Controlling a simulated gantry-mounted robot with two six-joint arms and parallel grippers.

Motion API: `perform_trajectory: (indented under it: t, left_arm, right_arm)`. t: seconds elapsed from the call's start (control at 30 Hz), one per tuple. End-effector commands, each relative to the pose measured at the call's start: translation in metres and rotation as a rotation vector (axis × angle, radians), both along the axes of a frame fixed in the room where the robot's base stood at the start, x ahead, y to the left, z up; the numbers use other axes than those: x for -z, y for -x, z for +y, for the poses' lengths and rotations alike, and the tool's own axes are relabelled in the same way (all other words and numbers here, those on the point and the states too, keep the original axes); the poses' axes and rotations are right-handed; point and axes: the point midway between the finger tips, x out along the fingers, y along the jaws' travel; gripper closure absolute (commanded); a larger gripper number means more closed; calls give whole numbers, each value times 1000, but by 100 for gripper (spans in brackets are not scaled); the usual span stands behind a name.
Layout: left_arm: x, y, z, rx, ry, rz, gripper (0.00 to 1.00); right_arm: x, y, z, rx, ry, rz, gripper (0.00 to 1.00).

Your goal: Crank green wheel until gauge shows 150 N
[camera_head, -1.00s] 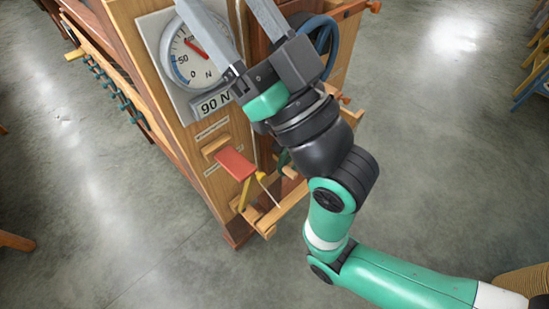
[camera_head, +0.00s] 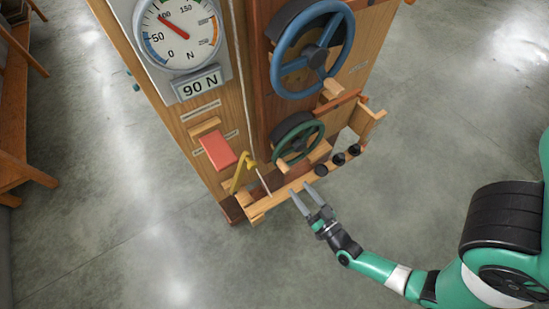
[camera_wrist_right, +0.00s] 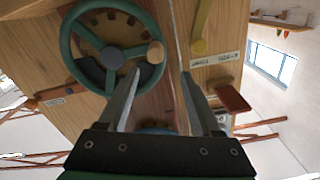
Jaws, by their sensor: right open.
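The green wheel (camera_head: 322,131) is mounted low on the wooden machine; in the right wrist view it shows at upper left with its grey hub (camera_wrist_right: 112,57) and a wooden handle knob (camera_wrist_right: 155,52). The round gauge (camera_head: 180,45) has its red needle a little below 100, and the plate (camera_head: 200,84) under it reads 90 N. My right gripper (camera_head: 304,191) is open and empty, in front of and below the green wheel. In the right wrist view its fingers (camera_wrist_right: 159,80) appear beside the knob; whether they touch it I cannot tell. My left gripper is out of view.
A blue wheel (camera_head: 343,45) sits above the green one. A red paddle (camera_head: 217,150) and a yellow lever (camera_head: 239,179) stand left of it. Several black knobs (camera_head: 338,159) line the low wooden ledge. The concrete floor (camera_head: 120,240) in front is clear.

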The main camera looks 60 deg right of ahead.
Motion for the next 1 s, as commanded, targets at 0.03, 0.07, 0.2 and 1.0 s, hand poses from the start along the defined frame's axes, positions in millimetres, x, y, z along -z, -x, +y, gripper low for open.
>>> perform_trajectory:
  t: [0.03,0.07,0.2,1.0]
  left_arm:
    - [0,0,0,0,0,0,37]
    - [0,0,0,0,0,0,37]
    - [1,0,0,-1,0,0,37]
    - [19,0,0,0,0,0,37]
  right_arm:
    - [6,12,-1,14,-2,16,34]
    - [7,15,-1,19,-1,19,34]
    - [7,13,-3,22,-1,16,34]
    - [7,-85,-63,18,-2,16,34]
